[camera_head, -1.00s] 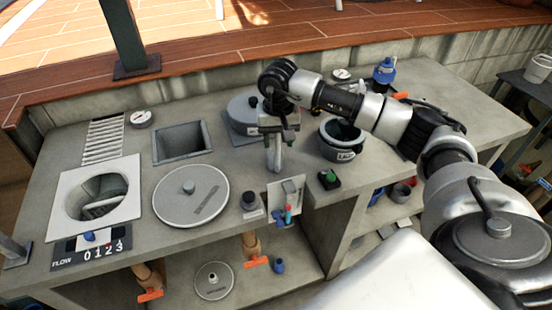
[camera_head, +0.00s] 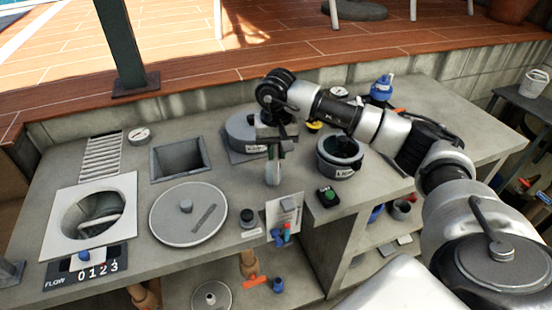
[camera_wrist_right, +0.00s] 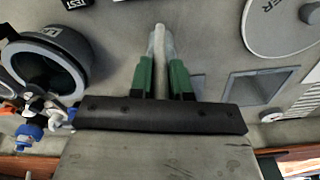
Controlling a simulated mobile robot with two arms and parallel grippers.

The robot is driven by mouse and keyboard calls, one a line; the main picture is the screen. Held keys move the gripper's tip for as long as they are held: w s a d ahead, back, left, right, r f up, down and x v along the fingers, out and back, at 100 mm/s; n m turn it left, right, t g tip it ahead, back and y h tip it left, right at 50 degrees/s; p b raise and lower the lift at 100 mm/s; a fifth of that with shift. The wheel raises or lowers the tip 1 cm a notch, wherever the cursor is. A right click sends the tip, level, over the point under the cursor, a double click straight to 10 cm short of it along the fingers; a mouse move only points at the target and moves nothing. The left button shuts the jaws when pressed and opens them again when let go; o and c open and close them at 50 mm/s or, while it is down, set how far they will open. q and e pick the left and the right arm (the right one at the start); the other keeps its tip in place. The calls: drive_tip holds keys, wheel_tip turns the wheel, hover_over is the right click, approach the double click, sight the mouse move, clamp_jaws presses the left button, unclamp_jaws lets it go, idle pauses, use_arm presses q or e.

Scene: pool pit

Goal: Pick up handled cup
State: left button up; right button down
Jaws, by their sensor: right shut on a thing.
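My right gripper (camera_head: 274,152) is above the middle of the grey counter, fingers pointing down. It is shut on a pale narrow thing (camera_head: 272,174), which hangs below the fingers; in the right wrist view this thing (camera_wrist_right: 158,45) stands between the green finger pads. I cannot tell if it is part of the handled cup. A dark grey round pot (camera_head: 338,168) with a label stands on the counter right of the gripper and shows at left in the wrist view (camera_wrist_right: 40,72). My left gripper is not in view.
A round grey lid (camera_head: 165,222) lies left of the gripper, with a square opening (camera_head: 160,168) behind it. A lidded round container (camera_head: 236,135) is behind the gripper.

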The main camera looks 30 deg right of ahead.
drive_tip(key=s+d+r+b, duration=0.2)
drive_tip(key=s+r+b, duration=0.1)
drive_tip(key=s+r, duration=0.6)
drive_tip(key=s, duration=0.2)
drive_tip(key=shift+s, duration=0.3)
drive_tip(key=shift+b, duration=0.3)
